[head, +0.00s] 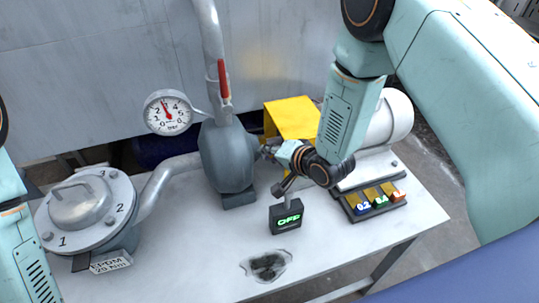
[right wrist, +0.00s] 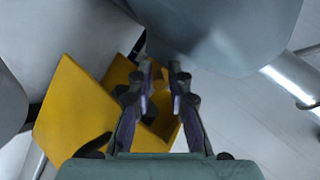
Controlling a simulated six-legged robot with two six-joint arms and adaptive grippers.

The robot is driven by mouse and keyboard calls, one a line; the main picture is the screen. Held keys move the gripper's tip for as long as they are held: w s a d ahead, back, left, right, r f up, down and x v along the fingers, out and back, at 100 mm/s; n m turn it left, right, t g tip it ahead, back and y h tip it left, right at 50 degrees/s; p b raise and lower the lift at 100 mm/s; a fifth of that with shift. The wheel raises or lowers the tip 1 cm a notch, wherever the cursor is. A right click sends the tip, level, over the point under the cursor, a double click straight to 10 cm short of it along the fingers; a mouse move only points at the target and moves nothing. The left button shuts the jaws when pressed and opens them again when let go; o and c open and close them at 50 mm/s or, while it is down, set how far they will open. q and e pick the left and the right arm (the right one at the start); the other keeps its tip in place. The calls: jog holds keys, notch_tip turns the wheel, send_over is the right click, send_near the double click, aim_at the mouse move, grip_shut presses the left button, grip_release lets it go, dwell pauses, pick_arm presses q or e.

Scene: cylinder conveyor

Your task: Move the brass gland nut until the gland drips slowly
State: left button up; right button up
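The grey pump body (head: 228,158) stands mid-table, with a pipe rising from its top. My right gripper (head: 268,150) is at the pump's right side, beside the yellow guard (head: 292,116). In the right wrist view its fingers (right wrist: 161,72) stand apart, their tips near the grey casing (right wrist: 220,30) and the yellow guard (right wrist: 75,105). I see nothing clearly held between them. I cannot make out the brass gland nut or any drip; the gripper, guard and casing cover that area. Of my left arm only a link shows at the left edge; its gripper is out of view.
A pressure gauge (head: 168,112) and red-handled valve (head: 224,82) are above. A lidded pot (head: 85,208) stands left. A white motor (head: 393,118) is right.

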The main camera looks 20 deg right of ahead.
jog(key=shift+f, duration=0.1)
jog(key=shift+s, duration=0.1)
jog(key=shift+s+d+r, duration=0.1)
jog(key=shift+s+r, duration=0.1)
jog(key=shift+r, duration=0.05)
jog(key=v, duration=1.1)
jog(key=shift+s+d, duration=0.1)
jog(key=shift+s, duration=0.05)
